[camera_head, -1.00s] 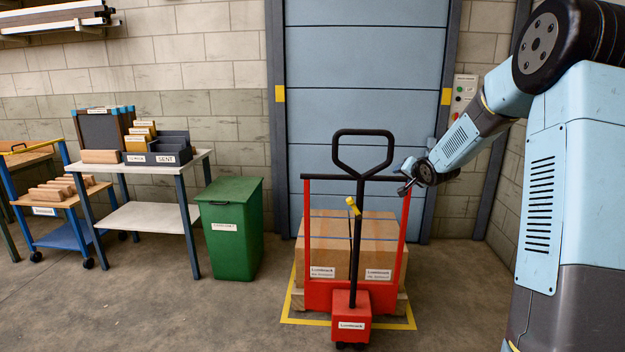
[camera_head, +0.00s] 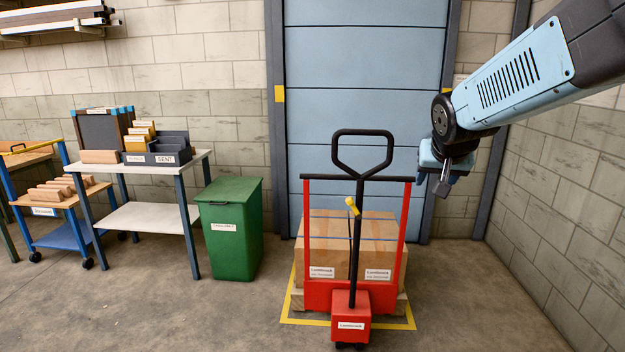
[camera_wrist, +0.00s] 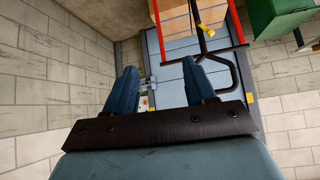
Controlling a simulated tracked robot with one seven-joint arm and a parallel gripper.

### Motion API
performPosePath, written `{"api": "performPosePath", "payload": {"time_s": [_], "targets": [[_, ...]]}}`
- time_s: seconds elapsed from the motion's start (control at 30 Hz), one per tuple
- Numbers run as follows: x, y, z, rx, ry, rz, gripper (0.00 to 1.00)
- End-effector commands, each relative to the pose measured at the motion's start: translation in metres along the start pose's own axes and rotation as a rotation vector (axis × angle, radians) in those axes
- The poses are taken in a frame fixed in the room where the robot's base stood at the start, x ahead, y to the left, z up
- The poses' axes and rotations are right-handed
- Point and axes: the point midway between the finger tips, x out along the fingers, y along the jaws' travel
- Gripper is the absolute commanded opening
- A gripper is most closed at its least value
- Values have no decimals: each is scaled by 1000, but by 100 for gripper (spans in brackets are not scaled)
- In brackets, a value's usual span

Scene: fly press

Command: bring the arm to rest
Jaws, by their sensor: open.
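My arm reaches in from the upper right in the head view. My gripper (camera_head: 443,188) hangs at the arm's end, right of the red pallet truck's black push bar, and looks apart from it. In the wrist view my gripper (camera_wrist: 160,72) shows two blue fingers spread apart with nothing between them. Past the fingers are the blue roller door (camera_wrist: 172,75) and the pallet truck's black handle (camera_wrist: 225,72), seen upside down.
The red pallet truck (camera_head: 350,301) stands before the blue door (camera_head: 365,80) with a carton (camera_head: 330,245) behind its frame. A green bin (camera_head: 230,228) and a white-topped table (camera_head: 125,165) are on the left. The floor at right (camera_head: 470,300) is clear.

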Motion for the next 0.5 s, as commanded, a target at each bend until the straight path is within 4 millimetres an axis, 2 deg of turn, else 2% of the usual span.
{"api": "performPosePath", "payload": {"time_s": [0.03,0.2,0.4,0.5], "targets": [[-15,2,13,-16,-14,-1,55],[-55,9,61,-69,-88,-13,55],[-94,16,120,-134,-174,-58,55],[-108,18,144,-162,-208,-84,55]]}}
